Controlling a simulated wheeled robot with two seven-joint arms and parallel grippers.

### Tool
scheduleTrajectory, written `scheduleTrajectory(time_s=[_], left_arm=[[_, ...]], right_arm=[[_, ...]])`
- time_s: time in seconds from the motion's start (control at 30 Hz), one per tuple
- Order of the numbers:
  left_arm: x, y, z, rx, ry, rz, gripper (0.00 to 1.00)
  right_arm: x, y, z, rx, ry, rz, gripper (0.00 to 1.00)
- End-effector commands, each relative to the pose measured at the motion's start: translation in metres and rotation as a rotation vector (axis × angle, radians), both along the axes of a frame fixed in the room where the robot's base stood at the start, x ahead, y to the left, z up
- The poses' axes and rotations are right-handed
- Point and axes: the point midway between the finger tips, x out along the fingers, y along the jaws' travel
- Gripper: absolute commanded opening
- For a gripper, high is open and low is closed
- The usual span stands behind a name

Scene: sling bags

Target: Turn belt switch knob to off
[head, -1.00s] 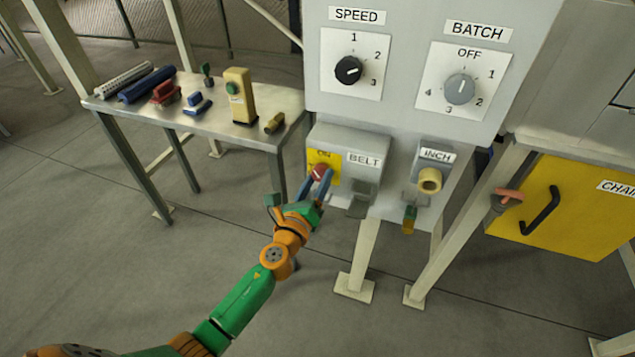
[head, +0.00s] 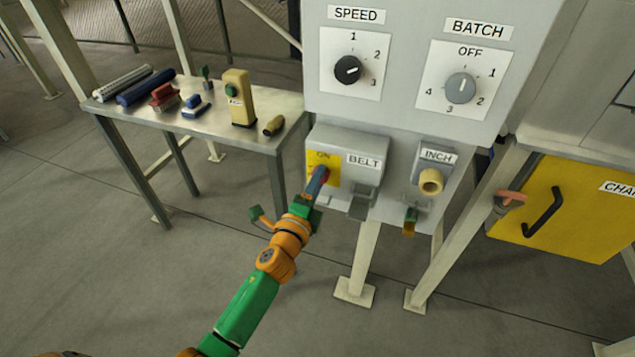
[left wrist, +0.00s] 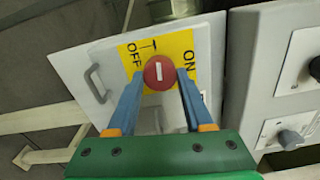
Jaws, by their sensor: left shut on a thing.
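The belt switch knob (left wrist: 158,73) is a round red knob with a white line, set on a yellow plate (left wrist: 178,46) marked ON and OFF. In the left wrist view its line stands upright, between OFF at the left and ON at the right. My left gripper (left wrist: 160,76) is shut on the knob, one blue finger at each side. In the head view, the left gripper (head: 323,176) reaches up to the grey BELT box (head: 365,174); its fingers hide most of the knob and the lower plate. My right gripper is not in view.
Above the box are the SPEED dial (head: 347,69) and BATCH dial (head: 460,88). The INCH button (head: 430,181) is to the right. A metal table (head: 215,120) with tools stands left; a yellow CHAIN panel (head: 570,205) is at right.

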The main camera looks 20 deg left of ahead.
Motion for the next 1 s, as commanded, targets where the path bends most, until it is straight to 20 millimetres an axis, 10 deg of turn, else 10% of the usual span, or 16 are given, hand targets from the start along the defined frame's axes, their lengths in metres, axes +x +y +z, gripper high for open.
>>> scheduleTrajectory(time_s=[0.87,0.9,1.0], left_arm=[[-0.0005,0.0001,-0.0021,-0.143,0.010,0.001,0.00],[-0.0005,0.0001,-0.0022,-0.142,0.011,0.002,0.56],[-0.0004,0.0000,-0.0018,-0.142,0.010,0.001,0.81]], right_arm=[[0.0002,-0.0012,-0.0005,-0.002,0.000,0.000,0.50],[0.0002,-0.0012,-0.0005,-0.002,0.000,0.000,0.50],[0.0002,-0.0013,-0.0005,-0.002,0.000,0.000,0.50]])
